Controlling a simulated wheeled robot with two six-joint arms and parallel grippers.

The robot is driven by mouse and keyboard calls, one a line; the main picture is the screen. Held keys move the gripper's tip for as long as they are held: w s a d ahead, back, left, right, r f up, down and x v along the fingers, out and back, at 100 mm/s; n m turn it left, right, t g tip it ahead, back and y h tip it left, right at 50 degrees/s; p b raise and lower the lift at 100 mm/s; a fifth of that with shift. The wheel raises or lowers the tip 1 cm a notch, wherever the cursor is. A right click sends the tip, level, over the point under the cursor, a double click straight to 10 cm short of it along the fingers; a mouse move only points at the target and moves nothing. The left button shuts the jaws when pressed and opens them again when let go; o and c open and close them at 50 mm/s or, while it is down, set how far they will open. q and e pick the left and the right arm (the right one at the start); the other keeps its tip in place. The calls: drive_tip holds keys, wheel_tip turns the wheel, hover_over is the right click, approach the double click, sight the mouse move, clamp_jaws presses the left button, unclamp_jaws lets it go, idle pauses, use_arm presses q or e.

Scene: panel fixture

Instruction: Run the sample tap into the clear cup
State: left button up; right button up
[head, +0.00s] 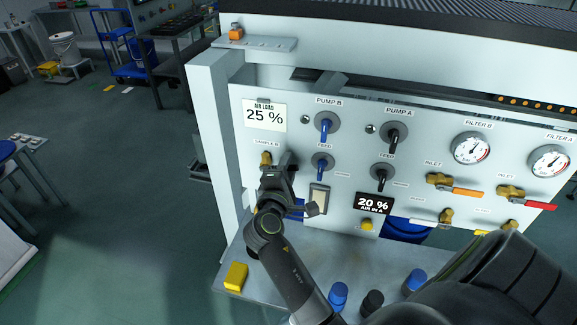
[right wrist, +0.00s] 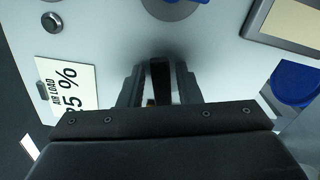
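The brass sample tap (head: 265,159) is on the panel under the SAMPLE B label, at the left below the 25 % air load sign. My right gripper (head: 279,166) is at the panel just right of this tap and partly covers it. In the right wrist view its two fingers (right wrist: 160,88) stand apart, with a dark shape between them. I cannot tell whether they touch the tap. I cannot make out the clear cup; the arm hides part of the area below the tap. My left gripper is not in view.
A yellow block (head: 236,276) sits on the shelf (head: 232,252) below the panel. Blue and black caps (head: 338,295) stand further right. Pump and feed knobs (head: 327,127) and a framed beige plate (head: 319,199) are right of my gripper. A blue container (head: 405,230) shows under the panel.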

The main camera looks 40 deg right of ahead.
drive_tip(key=shift+d, duration=0.1)
clamp_jaws()
drive_tip(key=shift+f+b, duration=0.3)
drive_tip(key=shift+b, duration=0.1)
drive_tip(key=shift+d+f+m+b, duration=0.1)
drive_tip(key=shift+f+m+b, duration=0.4)
drive_tip(key=shift+m+b, duration=0.45)
drive_tip(key=shift+f+m+b, duration=0.2)
drive_tip(key=shift+m+b, duration=0.55)
drive_tip(key=shift+b, duration=0.2)
drive_tip(key=shift+o, duration=1.1)
unclamp_jaws()
drive_tip(key=shift+f, duration=0.1)
